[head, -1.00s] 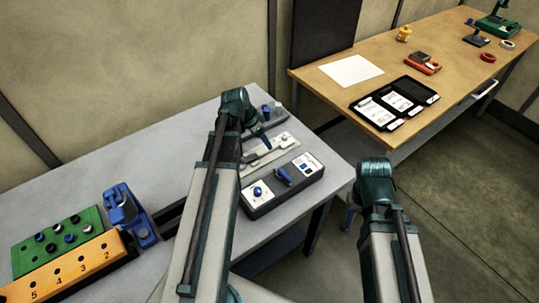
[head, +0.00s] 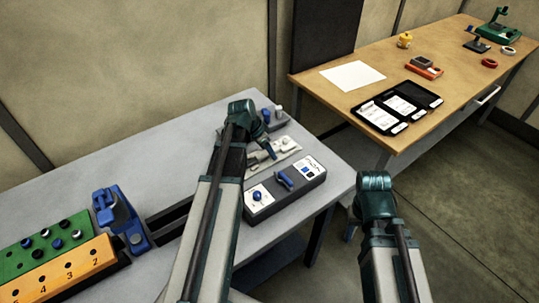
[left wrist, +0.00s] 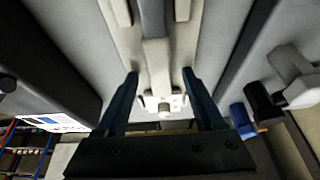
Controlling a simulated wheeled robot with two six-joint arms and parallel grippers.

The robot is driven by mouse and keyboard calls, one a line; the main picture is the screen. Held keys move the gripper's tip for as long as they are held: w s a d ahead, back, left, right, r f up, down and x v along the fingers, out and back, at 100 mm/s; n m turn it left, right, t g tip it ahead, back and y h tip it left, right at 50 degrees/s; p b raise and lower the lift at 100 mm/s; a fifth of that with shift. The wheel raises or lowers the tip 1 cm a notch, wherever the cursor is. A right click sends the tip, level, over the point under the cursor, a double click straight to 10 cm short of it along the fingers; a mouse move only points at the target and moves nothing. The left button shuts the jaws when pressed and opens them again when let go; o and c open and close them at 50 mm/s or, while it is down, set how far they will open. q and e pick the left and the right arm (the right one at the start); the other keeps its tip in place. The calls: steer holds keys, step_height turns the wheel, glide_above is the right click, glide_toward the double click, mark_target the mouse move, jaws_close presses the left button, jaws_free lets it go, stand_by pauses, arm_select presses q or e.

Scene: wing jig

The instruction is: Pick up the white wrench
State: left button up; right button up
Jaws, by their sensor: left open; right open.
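A pale tray (head: 280,150) with light parts lies near the far right end of the grey table, where the white wrench seems to be; its outline is partly hidden. My left gripper (head: 267,146) is over this tray, mostly behind its own arm. In the left wrist view, the two dark fingers of the left gripper (left wrist: 158,90) stand apart on either side of a pale bar (left wrist: 157,62), which may be the wrench. I see no clear contact. My right arm ends in a teal joint (head: 374,182) off the table's right edge; its gripper shows poorly and holds nothing visible.
A dark control box (head: 285,190) with a blue lever sits just in front of the tray. A blue clamp (head: 120,215), a green block (head: 40,246) and an orange block (head: 70,272) stand at the left. A wooden bench (head: 440,62) stands behind at the right.

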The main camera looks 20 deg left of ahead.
arm_select(q)
steer(key=shift+f, duration=0.2)
jaws_close()
stand_by(0.4)
stand_by(1.1)
